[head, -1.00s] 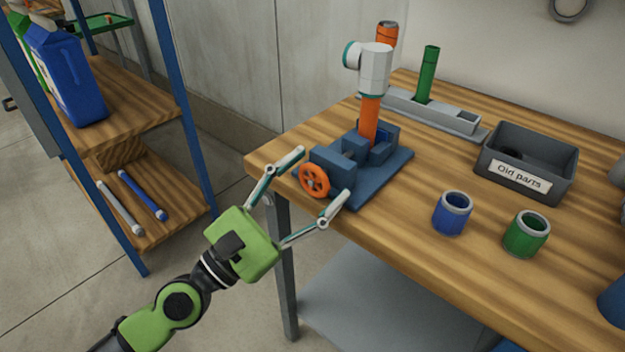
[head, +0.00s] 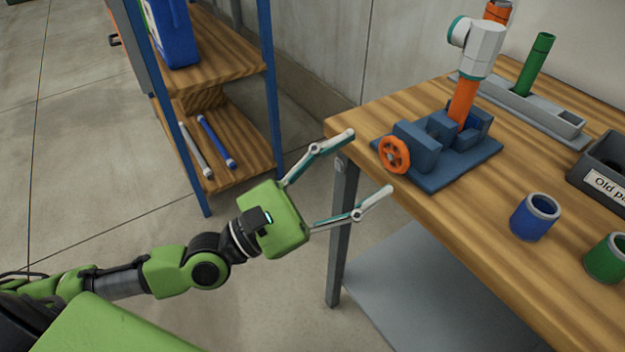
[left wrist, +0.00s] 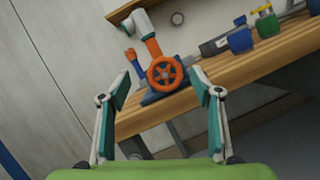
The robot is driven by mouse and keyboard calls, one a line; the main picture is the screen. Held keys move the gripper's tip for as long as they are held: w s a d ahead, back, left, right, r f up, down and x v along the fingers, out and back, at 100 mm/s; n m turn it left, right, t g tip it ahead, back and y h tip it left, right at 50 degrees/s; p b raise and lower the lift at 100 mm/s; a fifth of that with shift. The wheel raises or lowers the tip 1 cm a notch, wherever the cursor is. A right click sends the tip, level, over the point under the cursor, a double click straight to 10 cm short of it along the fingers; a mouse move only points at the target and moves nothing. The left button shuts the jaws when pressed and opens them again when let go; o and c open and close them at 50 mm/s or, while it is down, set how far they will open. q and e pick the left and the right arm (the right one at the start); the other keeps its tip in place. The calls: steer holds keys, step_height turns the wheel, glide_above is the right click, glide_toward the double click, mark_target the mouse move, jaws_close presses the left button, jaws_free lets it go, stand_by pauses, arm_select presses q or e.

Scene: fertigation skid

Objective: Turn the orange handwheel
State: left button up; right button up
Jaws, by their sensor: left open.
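The orange handwheel (head: 394,155) sits on the front of a blue vise (head: 440,145) on the wooden bench. In the left wrist view the handwheel (left wrist: 165,72) shows face-on, beyond and between the fingertips. The vise holds an upright orange pipe (head: 463,103) with a white and teal fitting (head: 478,45) on top. My left gripper (head: 371,162) is open and empty. Its fingers point at the handwheel, with a gap between them and the wheel. It also shows in the left wrist view (left wrist: 166,90). My right gripper is not in view.
The wooden bench (head: 440,212) has a blue cup (head: 535,216), a green cup (head: 607,257) and a grey bin (head: 598,165) to the right. A grey rack (head: 530,108) holds a green pipe (head: 535,63). A blue-framed shelf (head: 270,90) stands left of the bench.

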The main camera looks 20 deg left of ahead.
arm_select(q)
steer(key=s+a, duration=0.5)
stand_by(0.3)
